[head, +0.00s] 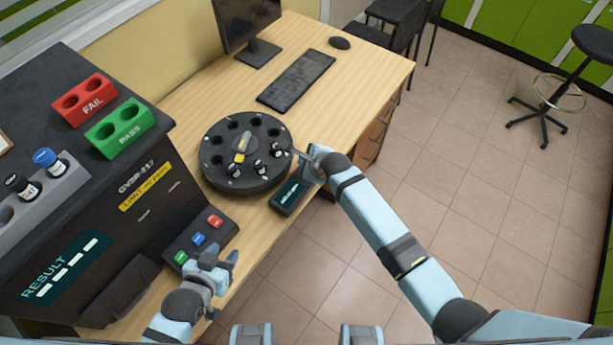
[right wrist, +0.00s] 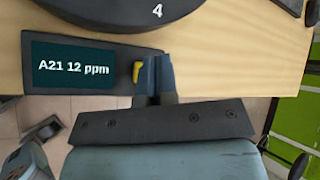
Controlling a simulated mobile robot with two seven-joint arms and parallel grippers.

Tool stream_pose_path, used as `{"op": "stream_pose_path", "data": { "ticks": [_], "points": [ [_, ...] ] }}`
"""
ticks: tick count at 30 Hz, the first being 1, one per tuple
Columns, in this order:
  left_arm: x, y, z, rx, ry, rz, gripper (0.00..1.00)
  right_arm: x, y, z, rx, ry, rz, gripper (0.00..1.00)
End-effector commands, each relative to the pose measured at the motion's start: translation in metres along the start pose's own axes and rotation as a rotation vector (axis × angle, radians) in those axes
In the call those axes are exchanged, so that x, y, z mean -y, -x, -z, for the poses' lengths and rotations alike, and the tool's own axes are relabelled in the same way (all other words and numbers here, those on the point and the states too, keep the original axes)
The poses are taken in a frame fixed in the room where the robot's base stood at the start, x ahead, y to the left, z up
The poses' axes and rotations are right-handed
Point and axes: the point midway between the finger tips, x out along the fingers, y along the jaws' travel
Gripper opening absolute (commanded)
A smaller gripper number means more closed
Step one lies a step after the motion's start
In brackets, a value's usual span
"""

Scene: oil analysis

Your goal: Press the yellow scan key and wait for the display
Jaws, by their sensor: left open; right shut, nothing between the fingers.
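A small dark scanner box with a display (head: 288,194) sits at the table's front edge beside the round carousel. In the right wrist view its display (right wrist: 72,66) is lit and reads "A21 12 ppm". The yellow scan key (right wrist: 137,71) shows to the right of the display, partly covered by my right gripper (right wrist: 157,65). That gripper (head: 304,162) is shut and empty, its tips over the key end of the box; I cannot tell whether they touch the key. My left gripper (head: 226,264) is open and empty, near the button panel.
The black carousel (head: 215,176) holds several vials, close to the right gripper. The analyser (head: 120,215) with a blank-dash RESULT screen (head: 66,266) and a button panel (head: 178,243) stand left. Red FAIL (head: 93,110) and green PASS (head: 126,140) racks sit on top. Keyboard (head: 297,81) lies behind.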

Motion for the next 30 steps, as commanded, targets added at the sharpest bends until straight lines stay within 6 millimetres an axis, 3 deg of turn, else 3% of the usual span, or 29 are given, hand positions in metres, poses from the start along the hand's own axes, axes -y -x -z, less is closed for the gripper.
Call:
{"op": "stream_pose_path", "data": {
  "ticks": [6,30],
  "points": [
    [-0.0027,-0.0041,-0.0009,-0.012,-0.001,-0.006,0.43,-0.0091,-0.0122,0.0078,0.002,-0.002,0.000,0.00],
    [0.0014,-0.0051,-0.0040,-0.007,-0.004,0.001,0.43,-0.0093,-0.0123,0.0084,0.001,-0.001,0.000,0.00]
  ]
}}
